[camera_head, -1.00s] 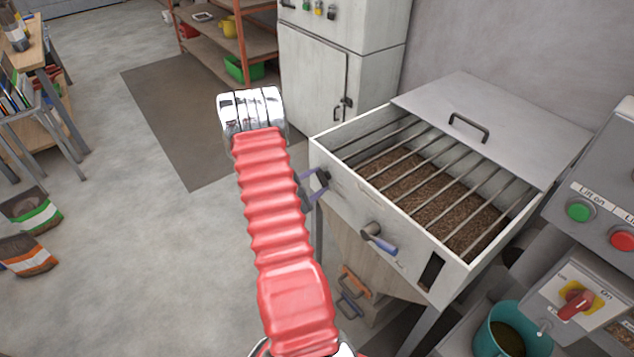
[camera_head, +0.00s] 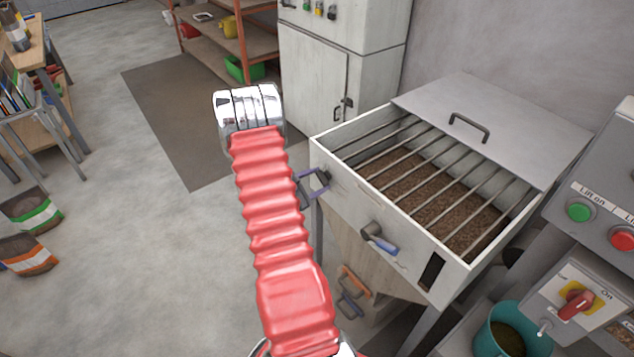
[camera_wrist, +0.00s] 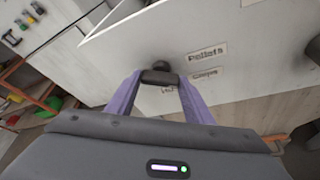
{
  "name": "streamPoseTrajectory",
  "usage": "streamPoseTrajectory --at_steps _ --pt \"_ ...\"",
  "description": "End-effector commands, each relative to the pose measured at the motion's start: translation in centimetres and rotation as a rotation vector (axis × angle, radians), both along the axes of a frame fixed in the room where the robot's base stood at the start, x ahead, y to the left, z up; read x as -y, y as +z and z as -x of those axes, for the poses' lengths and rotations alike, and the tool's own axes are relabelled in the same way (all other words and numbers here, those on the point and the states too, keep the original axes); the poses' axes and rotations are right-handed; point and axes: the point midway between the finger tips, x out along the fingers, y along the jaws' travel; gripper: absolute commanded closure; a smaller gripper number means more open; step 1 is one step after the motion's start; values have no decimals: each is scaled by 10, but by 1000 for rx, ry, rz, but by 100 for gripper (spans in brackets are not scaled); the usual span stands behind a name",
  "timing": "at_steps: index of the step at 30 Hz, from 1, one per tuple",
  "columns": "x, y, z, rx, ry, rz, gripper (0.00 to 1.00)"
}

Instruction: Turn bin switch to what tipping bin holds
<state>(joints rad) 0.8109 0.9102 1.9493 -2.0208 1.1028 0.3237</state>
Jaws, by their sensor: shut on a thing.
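The bin switch (camera_wrist: 160,68) is a dark knob on the pale front wall of the tipping bin, in the wrist view. My gripper (camera_wrist: 160,80), with purple-edged fingers, is shut on the knob. Beside it are a "Pellets" label (camera_wrist: 207,54) and a lower label (camera_wrist: 204,74) that is hard to read. A third label is partly hidden by a finger. In the head view my gripper (camera_head: 316,181) is at the left of the front wall. The white tipping bin (camera_head: 345,190) holds brown grainy material (camera_head: 410,178) under a bar grate.
A blue-handled lever (camera_head: 380,240) sticks out of the bin's front. At the right are a control panel with green (camera_head: 579,211) and red buttons and a red rotary switch (camera_head: 577,304). A teal bucket (camera_head: 497,340) stands below.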

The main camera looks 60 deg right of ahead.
Motion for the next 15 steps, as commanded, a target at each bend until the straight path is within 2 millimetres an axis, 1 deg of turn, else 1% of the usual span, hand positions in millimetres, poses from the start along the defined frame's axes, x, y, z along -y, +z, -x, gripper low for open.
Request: streamPoseTrajectory --at_steps 15 --pt "3 2 -5 -331 2 -168 76"
